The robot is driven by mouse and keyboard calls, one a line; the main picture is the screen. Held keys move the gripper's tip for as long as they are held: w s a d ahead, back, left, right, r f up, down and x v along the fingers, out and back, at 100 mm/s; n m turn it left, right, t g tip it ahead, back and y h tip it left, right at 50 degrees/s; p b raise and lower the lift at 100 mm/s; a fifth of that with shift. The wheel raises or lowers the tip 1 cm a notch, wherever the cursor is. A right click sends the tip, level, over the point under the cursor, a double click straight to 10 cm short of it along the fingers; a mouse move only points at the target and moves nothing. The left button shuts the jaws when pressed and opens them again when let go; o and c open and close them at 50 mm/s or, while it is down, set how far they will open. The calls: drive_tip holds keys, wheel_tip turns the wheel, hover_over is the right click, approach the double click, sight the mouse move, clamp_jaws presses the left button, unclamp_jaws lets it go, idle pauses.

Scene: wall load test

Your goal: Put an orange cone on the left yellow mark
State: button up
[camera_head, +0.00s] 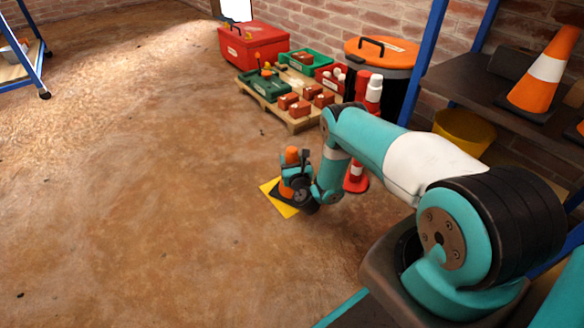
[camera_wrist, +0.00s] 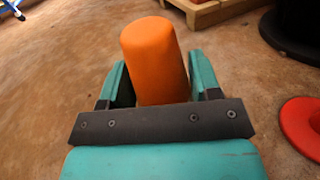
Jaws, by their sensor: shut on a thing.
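An orange cone (camera_head: 291,156) with a dark base is at or just above a yellow mark (camera_head: 271,190) on the floor in the head view. My gripper (camera_head: 296,178) is shut on this cone; its orange top (camera_wrist: 153,50) stands between the two teal fingers (camera_wrist: 158,85) in the wrist view. The cone looks upright. Part of the mark is hidden under the cone and my gripper, and I cannot tell whether the base touches it. Another orange cone (camera_head: 541,75) with a white band stands on the shelf at the right.
A red-and-white cone (camera_head: 356,177) stands close right of my gripper, partly behind my arm. A pallet (camera_head: 291,118) with bins and bricks, a red toolbox (camera_head: 252,42) and an orange-lidded drum (camera_head: 382,52) are behind. The floor to the left is clear.

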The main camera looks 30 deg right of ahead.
drive_tip(key=shift+f, duration=0.15)
drive_tip(key=o, duration=1.5)
